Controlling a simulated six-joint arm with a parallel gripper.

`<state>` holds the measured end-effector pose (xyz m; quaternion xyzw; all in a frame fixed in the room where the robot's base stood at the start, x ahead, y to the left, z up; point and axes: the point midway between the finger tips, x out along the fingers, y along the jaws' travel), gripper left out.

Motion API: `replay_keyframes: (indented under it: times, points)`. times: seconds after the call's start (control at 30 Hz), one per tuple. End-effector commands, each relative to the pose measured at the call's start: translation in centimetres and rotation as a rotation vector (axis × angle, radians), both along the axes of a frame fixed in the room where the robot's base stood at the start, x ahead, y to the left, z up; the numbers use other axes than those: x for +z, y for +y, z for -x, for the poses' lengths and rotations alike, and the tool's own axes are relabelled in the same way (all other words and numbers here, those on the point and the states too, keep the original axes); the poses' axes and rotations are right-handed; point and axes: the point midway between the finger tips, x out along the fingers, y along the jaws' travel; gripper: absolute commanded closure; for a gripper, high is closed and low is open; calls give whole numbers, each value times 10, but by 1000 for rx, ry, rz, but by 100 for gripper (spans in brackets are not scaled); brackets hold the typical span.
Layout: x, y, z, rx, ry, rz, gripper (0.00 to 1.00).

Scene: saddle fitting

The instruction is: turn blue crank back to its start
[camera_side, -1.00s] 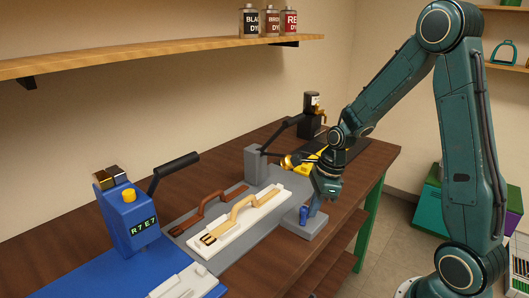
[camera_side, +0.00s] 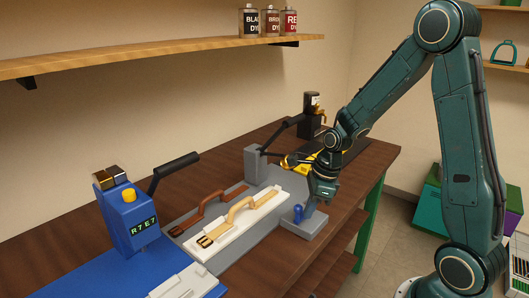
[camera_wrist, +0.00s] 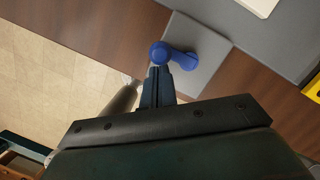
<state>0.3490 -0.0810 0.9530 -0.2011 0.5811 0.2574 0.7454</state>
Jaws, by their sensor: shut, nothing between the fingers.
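The blue crank (camera_side: 297,212) sits on a grey block at the near right end of the grey fixture. In the wrist view the crank (camera_wrist: 174,56) shows a round knob at its left end and an arm reaching right over the grey plate. My gripper (camera_side: 308,212) is just right of the crank in the side view. In the wrist view its fingers (camera_wrist: 158,72) are shut together with nothing between them, and their tips are at or very near the knob. I cannot tell whether they touch it.
A white plate (camera_side: 222,239) with a tan strap (camera_side: 241,212) lies left of the crank, with a brown strap (camera_side: 198,212) behind it. A blue machine (camera_side: 130,215) with a black lever stands left. A grey post (camera_side: 255,163) stands behind. The bench's front edge is close to the crank.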

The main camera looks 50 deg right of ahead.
Motion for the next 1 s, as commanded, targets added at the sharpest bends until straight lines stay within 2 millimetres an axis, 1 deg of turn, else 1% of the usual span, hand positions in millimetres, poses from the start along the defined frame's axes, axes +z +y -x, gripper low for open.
replay_keyframes:
  times: [0.17, 0.33, 1.0]
  points:
    - [-7, -6, 12, -3, 3, -2, 100]
    - [-17, -16, 29, -4, 2, -2, 100]
    - [63, -25, 45, -1, -4, 0, 100]
